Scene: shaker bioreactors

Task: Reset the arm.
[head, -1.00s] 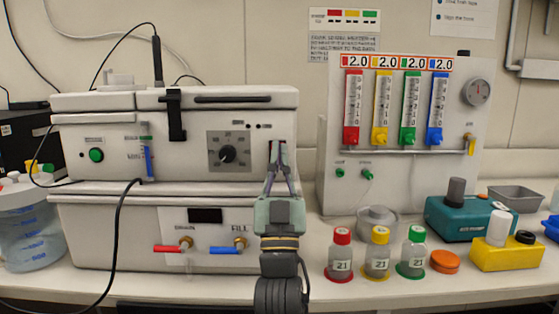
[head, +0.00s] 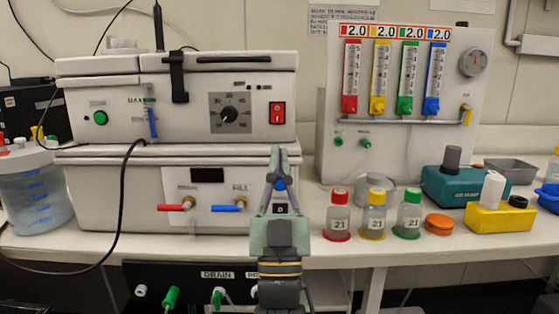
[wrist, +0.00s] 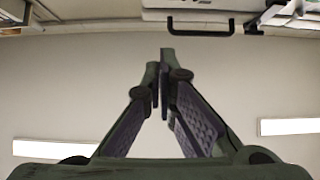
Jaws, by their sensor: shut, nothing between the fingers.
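My gripper (head: 279,152) points up in front of the right end of the shaker bioreactor (head: 180,78). Its fingers are shut together and hold nothing. In the wrist view my gripper (wrist: 165,55) also shows closed fingertips against a plain pale surface. The bioreactor's red rocker switch (head: 277,112) is now visible just above the fingertips, apart from them as far as I can tell. A dial (head: 229,112) and a green button (head: 100,118) sit on the same front panel.
Bottles with red (head: 339,214), yellow (head: 374,214) and green (head: 408,214) caps stand to the right of my gripper. A flowmeter panel (head: 335,165) stands behind them. A black cable (head: 122,200) hangs at left. Drain fittings (head: 171,298) lie below the bench edge.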

